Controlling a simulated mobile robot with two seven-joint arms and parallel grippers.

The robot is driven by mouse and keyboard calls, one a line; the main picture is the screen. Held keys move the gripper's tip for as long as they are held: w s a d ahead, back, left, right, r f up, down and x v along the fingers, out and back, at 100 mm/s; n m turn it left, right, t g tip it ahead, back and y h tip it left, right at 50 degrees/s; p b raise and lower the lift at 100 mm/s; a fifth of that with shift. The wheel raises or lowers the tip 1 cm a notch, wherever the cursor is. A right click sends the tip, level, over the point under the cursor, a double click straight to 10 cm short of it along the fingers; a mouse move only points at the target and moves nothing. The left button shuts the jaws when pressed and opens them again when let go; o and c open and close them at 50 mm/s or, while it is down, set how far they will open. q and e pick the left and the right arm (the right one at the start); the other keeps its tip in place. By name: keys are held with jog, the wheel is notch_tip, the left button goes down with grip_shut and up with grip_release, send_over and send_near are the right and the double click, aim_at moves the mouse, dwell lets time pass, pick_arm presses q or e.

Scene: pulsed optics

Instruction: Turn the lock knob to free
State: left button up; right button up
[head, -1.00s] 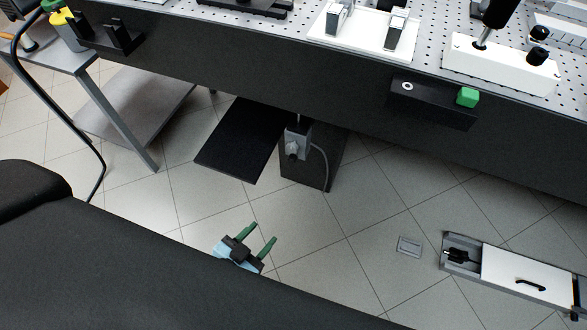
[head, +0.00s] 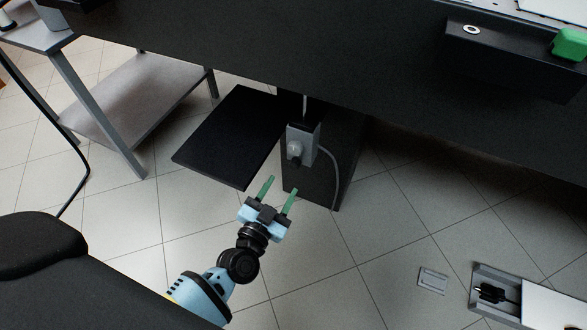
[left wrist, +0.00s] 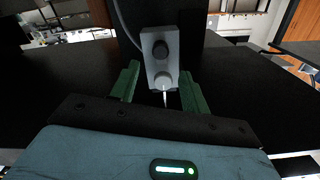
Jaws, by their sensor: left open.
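A small grey box (head: 304,139) is fixed to the dark pedestal under the table. It carries a pale round knob (head: 294,149) and a dark knob (head: 296,162). In the left wrist view the box (left wrist: 148,42) shows between the fingers, with the dark knob (left wrist: 160,50) and the pale knob (left wrist: 163,80). Which of them is the lock knob I cannot tell. My left gripper (head: 279,188) is open and empty, below and slightly left of the box, apart from it in the head view. Its green fingers (left wrist: 160,84) point towards the box. My right gripper is not in view.
A black flat panel (head: 230,140) sticks out left of the pedestal (head: 336,165). A grey cable (head: 334,170) hangs right of the box. The dark table side (head: 240,45) overhangs above.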

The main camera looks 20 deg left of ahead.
aim_at(293, 167)
pick_arm(q)
jog(key=w+b, duration=0.1)
jog(key=w, duration=0.5)
jog(key=shift+w+d+b, duration=0.1)
jog(key=shift+d+b, duration=0.05)
jog(key=shift+b, duration=0.25)
jog(key=shift+w, duration=0.75)
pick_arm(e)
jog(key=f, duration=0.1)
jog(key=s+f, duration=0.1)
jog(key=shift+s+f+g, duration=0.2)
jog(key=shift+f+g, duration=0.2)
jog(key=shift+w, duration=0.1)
pick_arm(q)
jog(key=c, duration=1)
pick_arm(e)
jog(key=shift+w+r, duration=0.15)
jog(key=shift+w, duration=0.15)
